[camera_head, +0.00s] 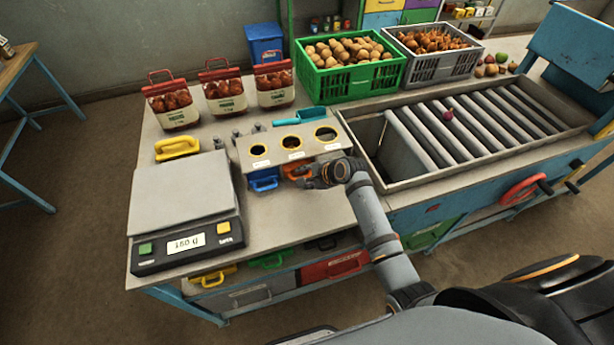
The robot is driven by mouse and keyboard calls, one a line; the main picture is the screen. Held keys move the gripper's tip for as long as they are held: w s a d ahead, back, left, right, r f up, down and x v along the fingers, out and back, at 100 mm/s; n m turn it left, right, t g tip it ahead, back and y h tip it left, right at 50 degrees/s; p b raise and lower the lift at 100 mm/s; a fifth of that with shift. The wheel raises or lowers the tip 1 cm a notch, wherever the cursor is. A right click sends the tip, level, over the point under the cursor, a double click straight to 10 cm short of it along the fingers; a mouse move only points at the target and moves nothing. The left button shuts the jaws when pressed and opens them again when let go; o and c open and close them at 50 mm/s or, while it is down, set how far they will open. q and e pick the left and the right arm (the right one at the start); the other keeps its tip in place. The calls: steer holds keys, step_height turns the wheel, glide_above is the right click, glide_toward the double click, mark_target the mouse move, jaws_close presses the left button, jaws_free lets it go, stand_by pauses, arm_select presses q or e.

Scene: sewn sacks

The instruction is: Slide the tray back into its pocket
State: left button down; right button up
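A beige sorting block (273,147) with three round holes stands on the table. A blue tray (264,180) sticks out at the front under its left hole. An orange tray (294,169) shows under the middle hole, partly hidden by my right gripper (304,178). The gripper is low at the block's front, its fingers pointing left at the orange tray. I cannot tell whether they touch or grip it. The space under the right hole is hidden behind my gripper and wrist. My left gripper is out of view.
A scale (183,205) stands at the left, a yellow-handled tool (177,148) behind it. Red-topped sacks (222,92), a turquoise scoop (299,116), a green crate (350,82) and a grey crate (434,65) are at the back. A roller bed (470,120) is at the right.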

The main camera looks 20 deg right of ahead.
steer(key=v, duration=1.1)
steer(key=shift+s+r, duration=0.25)
steer(key=shift+r, duration=0.05)
steer(key=shift+d, duration=0.15)
steer(key=s+f+n+h, duration=0.1)
steer(key=s+n, duration=0.1)
steer(key=s, duration=0.1)
steer(key=s+f+n+g, duration=0.1)
steer(key=s+n, duration=0.2)
steer(key=s+d+f+n+h, duration=0.1)
steer(key=s+f+n, duration=0.1)
steer(key=s+n, duration=0.1)
steer(key=shift+h, duration=0.3)
steer(key=s+d+f+n+g+h, duration=0.2)
steer(key=s+d+n+g+h, duration=0.15)
steer(key=s+n, duration=0.65)
steer(key=s+d+f+m+b, duration=0.1)
steer(key=s+d+f, duration=0.1)
steer(key=f, duration=1.2)
steer(key=s+d+f+b, duration=0.1)
steer(key=f, duration=1.3)
steer(key=s+d+f+g+b, duration=0.1)
steer(key=s+f+b, duration=0.1)
steer(key=s+f, duration=1.5)
steer(key=shift+s+f, duration=0.2)
steer(key=shift+s, duration=0.65)
